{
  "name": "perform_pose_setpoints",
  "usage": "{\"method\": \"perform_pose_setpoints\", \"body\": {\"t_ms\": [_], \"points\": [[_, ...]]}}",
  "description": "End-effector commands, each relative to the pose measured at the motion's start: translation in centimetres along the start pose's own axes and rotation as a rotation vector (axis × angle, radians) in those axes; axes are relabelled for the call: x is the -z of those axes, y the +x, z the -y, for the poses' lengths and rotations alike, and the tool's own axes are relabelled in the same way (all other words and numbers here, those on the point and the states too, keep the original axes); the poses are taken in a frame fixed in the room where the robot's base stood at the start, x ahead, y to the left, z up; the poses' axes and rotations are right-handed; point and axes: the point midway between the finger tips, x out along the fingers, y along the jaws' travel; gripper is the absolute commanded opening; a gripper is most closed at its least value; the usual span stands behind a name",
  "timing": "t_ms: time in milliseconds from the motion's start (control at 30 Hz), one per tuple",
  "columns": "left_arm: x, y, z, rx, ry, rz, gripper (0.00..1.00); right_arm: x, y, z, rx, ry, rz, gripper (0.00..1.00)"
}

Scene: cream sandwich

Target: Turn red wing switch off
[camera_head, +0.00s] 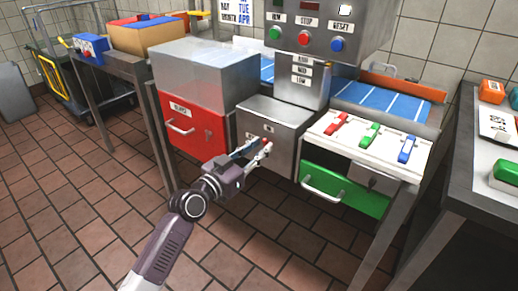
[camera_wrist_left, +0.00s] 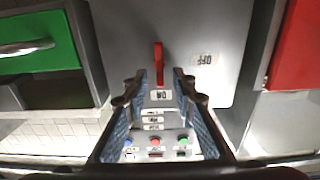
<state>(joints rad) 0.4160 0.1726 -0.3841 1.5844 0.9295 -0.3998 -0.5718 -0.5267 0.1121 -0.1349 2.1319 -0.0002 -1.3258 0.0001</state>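The red wing switch (camera_wrist_left: 158,62) stands on the grey metal panel (camera_wrist_left: 115,30) in the left wrist view. Its bar is upright in that picture, in line with the ON label (camera_wrist_left: 160,95); the OFF label (camera_wrist_left: 205,59) is to its right. My left gripper (camera_wrist_left: 160,76) is open, its two fingers on either side of the switch's line, with no clear contact visible. In the head view my left gripper (camera_head: 254,149) is in front of the low metal box (camera_head: 285,112), and it largely hides the switch there. My right gripper is not in view.
A red drawer (camera_head: 190,128) is left of the box and a green drawer (camera_head: 340,189) is right of it. A white panel (camera_head: 395,160) carries red, green and blue levers. A button console (camera_head: 320,45) rises behind. The tiled floor in front is clear.

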Motion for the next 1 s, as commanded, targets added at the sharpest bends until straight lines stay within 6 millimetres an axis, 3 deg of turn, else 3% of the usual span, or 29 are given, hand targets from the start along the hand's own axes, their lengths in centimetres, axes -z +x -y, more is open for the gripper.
{"method": "perform_pose_setpoints", "body": {"t_ms": [300, 533, 1000], "points": [[-0.03, 0.33, 0.0, 0.0, 0.0, 0.001, 0.25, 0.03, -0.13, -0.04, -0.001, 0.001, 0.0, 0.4], [-0.04, 0.31, 0.01, 0.0, 0.0, 0.001, 0.0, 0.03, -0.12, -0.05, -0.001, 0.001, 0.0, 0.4], [-0.03, 0.3, 0.09, 0.001, -0.046, 0.001, 0.0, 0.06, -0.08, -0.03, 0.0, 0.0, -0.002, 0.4]]}}
